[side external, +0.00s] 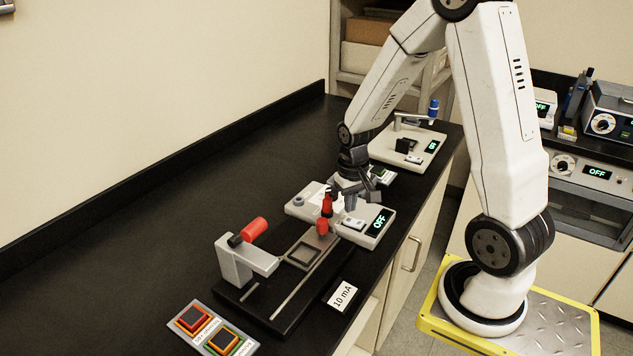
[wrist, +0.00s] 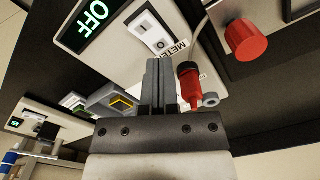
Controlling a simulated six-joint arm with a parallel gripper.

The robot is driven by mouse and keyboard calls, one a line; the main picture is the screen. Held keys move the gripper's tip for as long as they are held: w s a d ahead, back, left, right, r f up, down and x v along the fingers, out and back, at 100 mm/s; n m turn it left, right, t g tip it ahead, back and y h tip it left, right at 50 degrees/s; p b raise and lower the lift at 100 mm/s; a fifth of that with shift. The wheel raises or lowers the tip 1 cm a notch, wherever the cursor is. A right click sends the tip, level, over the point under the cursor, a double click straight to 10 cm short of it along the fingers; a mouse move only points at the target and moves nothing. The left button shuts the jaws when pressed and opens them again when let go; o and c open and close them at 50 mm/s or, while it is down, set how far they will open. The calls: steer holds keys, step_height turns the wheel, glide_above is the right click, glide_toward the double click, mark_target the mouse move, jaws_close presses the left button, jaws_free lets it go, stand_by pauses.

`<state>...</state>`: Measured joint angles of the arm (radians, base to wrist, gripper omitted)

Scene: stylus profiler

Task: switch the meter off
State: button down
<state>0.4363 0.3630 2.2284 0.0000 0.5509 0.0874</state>
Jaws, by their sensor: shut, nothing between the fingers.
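The meter (side external: 298,206) is a pale box on the black bench with a display (side external: 379,219) that reads OFF. Its white switch (side external: 353,223) sits beside the display. In the wrist view the meter's display (wrist: 85,25) also reads OFF, and the switch (wrist: 152,32) shows next to a partly hidden METER label (wrist: 181,46). My gripper (side external: 345,192) is over the meter. In the wrist view its fingers (wrist: 160,66) are shut together and empty, with their tips close to the switch in the picture; I cannot tell whether they touch the meter.
A red plug with a black collar (wrist: 190,88) stands close beside my fingers. A red knob (wrist: 246,40) is nearby. The profiler (side external: 235,258) with its red cylinder stands at the front left, near a 10 mA card (side external: 343,294) and coloured buttons (side external: 222,341). Another instrument (side external: 408,143) stands behind.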

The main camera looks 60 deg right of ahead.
mark_target(346, 222)
steer(key=shift+r, duration=2.25)
steer(key=shift+a, duration=0.6)
steer(key=s+a+n+t, duration=0.2)
steer(key=a+n, duration=0.4)
steer(key=a, duration=0.7)
steer(key=shift+s+a+f+t, duration=0.15)
steer(key=shift+s+t, duration=0.15)
steer(key=shift+s, duration=0.2)
